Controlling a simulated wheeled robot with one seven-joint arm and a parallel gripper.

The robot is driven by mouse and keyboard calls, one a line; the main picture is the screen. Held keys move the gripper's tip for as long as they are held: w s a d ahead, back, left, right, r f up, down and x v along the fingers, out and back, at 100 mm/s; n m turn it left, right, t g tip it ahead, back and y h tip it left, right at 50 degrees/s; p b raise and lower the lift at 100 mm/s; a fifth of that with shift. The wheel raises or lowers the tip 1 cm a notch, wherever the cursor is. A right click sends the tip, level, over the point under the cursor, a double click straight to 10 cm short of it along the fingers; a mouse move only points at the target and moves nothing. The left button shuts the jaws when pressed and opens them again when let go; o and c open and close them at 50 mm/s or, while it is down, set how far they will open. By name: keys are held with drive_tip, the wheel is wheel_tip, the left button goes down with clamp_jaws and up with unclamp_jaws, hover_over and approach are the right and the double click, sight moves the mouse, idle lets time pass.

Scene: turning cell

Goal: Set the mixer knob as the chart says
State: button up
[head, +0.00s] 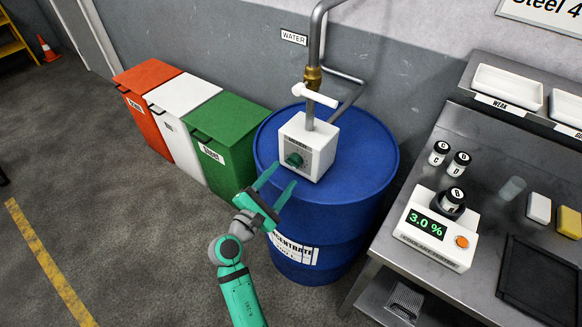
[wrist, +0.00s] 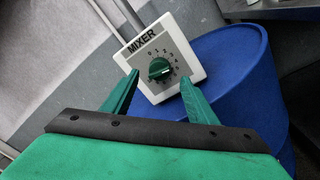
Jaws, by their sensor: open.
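The white mixer box (head: 318,147) stands on top of the blue concentrate drum (head: 345,205), with a green knob (head: 295,160) on its front face. In the wrist view the knob (wrist: 159,69) sits inside a ring of numbers, too small to read surely. My gripper (head: 277,182) is open and empty, in front of the box and a little below the knob. In the wrist view its fingers (wrist: 160,88) spread to either side of the knob, apart from it. A digital meter (head: 432,228) on the steel bench reads 3.0 %. Part of a wall sign (head: 545,12) reads "Steel 4"; the rest is cut off.
Red (head: 150,108), white (head: 180,92) and green (head: 228,140) bins stand left of the drum. A pipe with a white lever (head: 315,95) rises behind the mixer. The steel bench (head: 395,265) at right holds labelled bottles (head: 438,153) and trays (head: 507,85). The floor at left is open.

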sight(293, 166)
drive_tip(key=shift+x, duration=2.65)
drive_tip(key=shift+c, duration=0.3)
drive_tip(key=c, duration=1)
drive_tip(key=shift+w+d, duration=0.1)
drive_tip(key=shift+d, duration=0.15)
drive_tip(key=shift+a, duration=0.3)
